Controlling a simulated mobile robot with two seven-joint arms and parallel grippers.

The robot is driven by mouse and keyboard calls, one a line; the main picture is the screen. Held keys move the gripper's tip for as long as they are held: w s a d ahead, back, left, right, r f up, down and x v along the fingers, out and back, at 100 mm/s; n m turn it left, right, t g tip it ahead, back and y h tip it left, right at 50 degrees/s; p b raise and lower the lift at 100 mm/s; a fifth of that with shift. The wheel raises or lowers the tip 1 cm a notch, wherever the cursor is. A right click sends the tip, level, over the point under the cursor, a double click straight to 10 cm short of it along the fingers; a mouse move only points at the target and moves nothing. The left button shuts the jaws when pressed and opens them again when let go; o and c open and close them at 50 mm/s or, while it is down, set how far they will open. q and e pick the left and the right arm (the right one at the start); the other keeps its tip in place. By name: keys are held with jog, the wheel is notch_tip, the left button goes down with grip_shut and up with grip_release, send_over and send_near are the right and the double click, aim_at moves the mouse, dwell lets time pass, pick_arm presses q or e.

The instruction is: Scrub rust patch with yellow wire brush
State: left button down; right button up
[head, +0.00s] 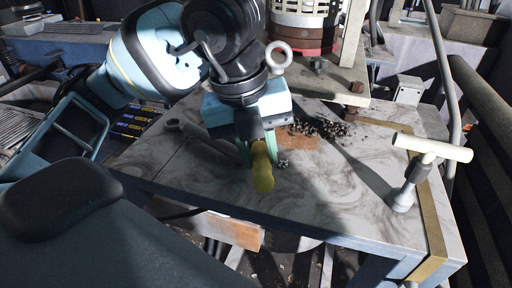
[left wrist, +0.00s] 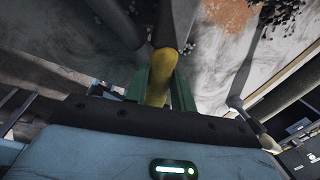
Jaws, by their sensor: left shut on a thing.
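My left gripper (head: 258,160) is shut on the yellow handle of the wire brush (head: 262,175), above the marbled tabletop. In the left wrist view the yellow handle (left wrist: 160,77) sits between the green fingers of my left gripper (left wrist: 162,85), with a dark part beyond it. The bristles cannot be made out. The orange-brown rust patch (head: 302,138) lies on the tabletop just right of and behind the gripper, partly under dark granules; it also shows at the top of the left wrist view (left wrist: 226,14). My right gripper is not in view.
Dark granules (head: 325,128) are scattered over and beside the rust patch. A T-handled tool (head: 403,190) stands at the table's right. A wrench (head: 205,137) lies left of the gripper. The machine base (head: 345,85) stands behind. The front tabletop (head: 320,205) is clear.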

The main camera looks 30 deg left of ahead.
pick_arm(q)
jog(key=shift+w+d, duration=0.25)
jog(key=shift+d, duration=0.75)
jog(key=shift+w+d, duration=0.2)
jog(key=shift+d, duration=0.8)
jog(key=shift+d, duration=0.1)
jog(key=shift+w+d+f, duration=0.1)
jog(key=shift+w+d, duration=0.2)
jog(key=shift+d, duration=0.75)
jog(key=shift+w+d, duration=0.25)
jog(key=shift+d, duration=0.8)
jog(key=shift+w+d, duration=0.15)
jog(key=shift+d, duration=0.5)
jog(key=shift+w+d, duration=0.15)
jog(key=shift+d, duration=0.45)
jog(key=shift+s+a+f, duration=0.1)
jog(key=shift+s+a, duration=0.1)
jog(key=shift+a, duration=0.55)
jog(key=shift+s+a+r, duration=0.1)
jog(key=shift+s+a, duration=0.05)
jog(key=shift+a, duration=0.6)
jog(key=shift+s+a+f, duration=0.1)
jog(key=shift+s+a, duration=0.1)
jog(key=shift+a, duration=0.55)
jog(key=shift+s+a, duration=0.2)
jog(key=shift+a, duration=0.55)
jog(key=shift+s+a, duration=0.15)
jog(key=shift+a, duration=0.55)
jog(key=shift+s+a, duration=0.2)
jog(key=shift+a, duration=0.55)
